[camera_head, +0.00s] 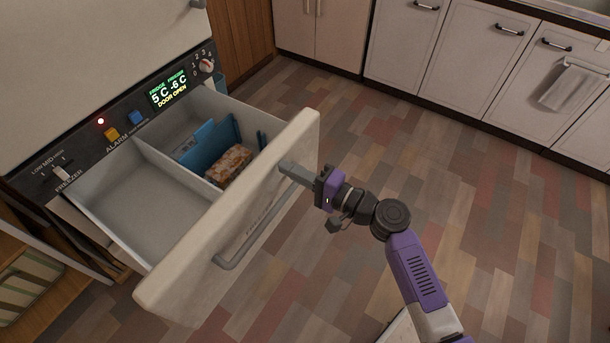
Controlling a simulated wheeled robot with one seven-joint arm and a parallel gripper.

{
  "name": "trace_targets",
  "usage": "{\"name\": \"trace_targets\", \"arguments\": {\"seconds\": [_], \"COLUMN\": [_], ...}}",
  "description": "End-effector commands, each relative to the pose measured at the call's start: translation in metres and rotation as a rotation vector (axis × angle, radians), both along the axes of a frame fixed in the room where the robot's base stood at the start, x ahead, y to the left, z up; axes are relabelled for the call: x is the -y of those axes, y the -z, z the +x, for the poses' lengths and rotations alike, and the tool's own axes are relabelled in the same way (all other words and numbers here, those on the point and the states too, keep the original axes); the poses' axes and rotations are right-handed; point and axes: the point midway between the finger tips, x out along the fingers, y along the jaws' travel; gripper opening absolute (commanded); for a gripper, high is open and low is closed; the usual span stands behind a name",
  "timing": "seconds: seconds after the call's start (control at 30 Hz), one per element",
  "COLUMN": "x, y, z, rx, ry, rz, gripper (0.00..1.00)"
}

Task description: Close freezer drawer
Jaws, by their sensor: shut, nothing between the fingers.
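The freezer drawer (136,213) is pulled well out of the white appliance at the left. Its thick cream front panel (181,282) faces right and bears a grey bar handle (236,252). The drawer has a divider, with a blue bin and a patterned food pack (229,165) in the far compartment. My gripper (284,170) is shut and empty. Its fingertips are at the outer face of the front panel, near the handle's far upper end. I cannot tell whether they touch the panel.
The control panel (120,119) above the drawer shows lit text reading "DOOR OPEN". White cabinets (472,49) with dark handles line the back right, with a towel (573,89) hanging there. The wood-pattern floor (530,235) to the right is clear.

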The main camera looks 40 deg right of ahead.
Motion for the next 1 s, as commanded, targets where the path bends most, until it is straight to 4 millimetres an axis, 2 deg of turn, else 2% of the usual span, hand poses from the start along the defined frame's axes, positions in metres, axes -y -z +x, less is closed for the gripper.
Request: {"name": "trace_targets", "arguments": {"seconds": [0.67,0.87,1.0], "x": [-0.004,-0.010,-0.016], "y": [0.000,0.000,0.001], "z": [0.013,0.034,0.057], "rx": [0.000,0.002,0.002], "ry": [-0.001,-0.003,-0.003], "rz": [0.000,0.000,0.000], "gripper": [0.00,0.00,0.00]}}
